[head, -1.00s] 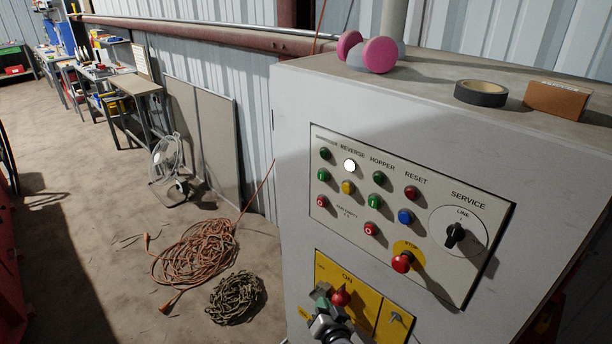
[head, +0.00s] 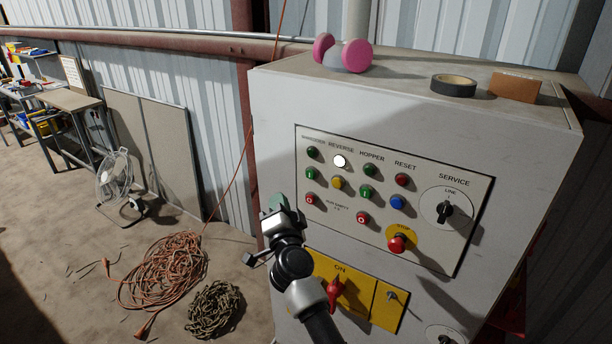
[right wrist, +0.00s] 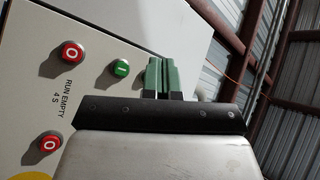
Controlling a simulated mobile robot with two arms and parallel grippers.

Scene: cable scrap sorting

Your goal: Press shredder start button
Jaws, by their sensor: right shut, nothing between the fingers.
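The grey control cabinet carries a button panel (head: 436,245). Its left column has a green button marked I (head: 310,172) above a red button marked O (head: 310,198). My right gripper (head: 278,201) is shut and empty, left of these buttons. In the right wrist view, the green I button (right wrist: 121,68) stands clear beside the green fingers (right wrist: 162,62), with a small gap in the picture. Contact is not visible. The red O button (right wrist: 70,52) lies farther left there. My left gripper is not in view.
A white lamp (head: 340,161) glows on the panel. A red stop button (head: 397,243) sits lower right; a red ON switch (head: 335,289) is below. Tape (head: 453,86) lies on the cabinet. An orange cable (head: 165,275) and a chain (head: 214,309) lie on the floor.

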